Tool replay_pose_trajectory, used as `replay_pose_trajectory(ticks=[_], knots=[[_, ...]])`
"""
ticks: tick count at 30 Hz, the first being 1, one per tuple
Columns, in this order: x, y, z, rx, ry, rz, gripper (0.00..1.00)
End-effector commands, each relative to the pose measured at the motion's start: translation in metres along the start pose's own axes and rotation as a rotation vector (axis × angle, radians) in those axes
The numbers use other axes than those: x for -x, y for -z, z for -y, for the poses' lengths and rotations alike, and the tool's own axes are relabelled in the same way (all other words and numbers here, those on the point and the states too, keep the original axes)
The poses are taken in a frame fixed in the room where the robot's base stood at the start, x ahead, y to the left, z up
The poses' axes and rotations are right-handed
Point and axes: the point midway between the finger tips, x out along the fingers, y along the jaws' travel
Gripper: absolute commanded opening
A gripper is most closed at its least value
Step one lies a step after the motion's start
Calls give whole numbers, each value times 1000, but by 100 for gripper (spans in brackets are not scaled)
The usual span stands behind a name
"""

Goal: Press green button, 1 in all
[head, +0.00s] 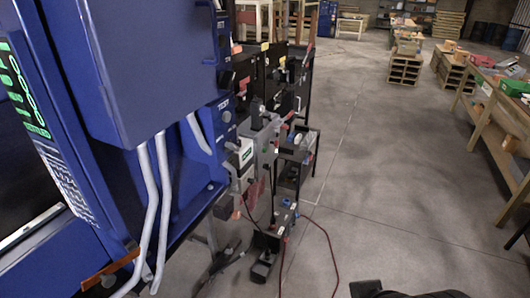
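A large blue detector machine (160,65) fills the left side, with a lit green display (22,95) on its left face. Its narrow right side carries a round grey knob-like part (227,116) below a small white label. Lower right of that is a small box with a white and green face (246,153). I cannot tell whether this is the green button; no other clear green button shows. A dark piece at the bottom edge, right of middle, may be part of my arm. No gripper fingers show.
Grey conduits run down the machine's front. Black and grey equipment boxes (298,145) stand beside it, with a black pedal-like item (262,268) and red cable (331,262) on the floor. Wooden tables (497,105) line the right. The middle concrete floor (385,170) is clear.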

Motion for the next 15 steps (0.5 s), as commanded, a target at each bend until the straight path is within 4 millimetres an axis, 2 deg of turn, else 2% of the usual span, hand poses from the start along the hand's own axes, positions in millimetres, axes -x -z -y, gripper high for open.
replay_pose_trajectory(ticks=[1, 4, 5, 15], knots=[[0, 0, 0, 0, 0, 0, 17], [0, 0, 0, 0, 0, 0, 2], [0, 0, 0, 0, 0, 0, 0], [0, 0, 0, 0, 0, 0, 0]])
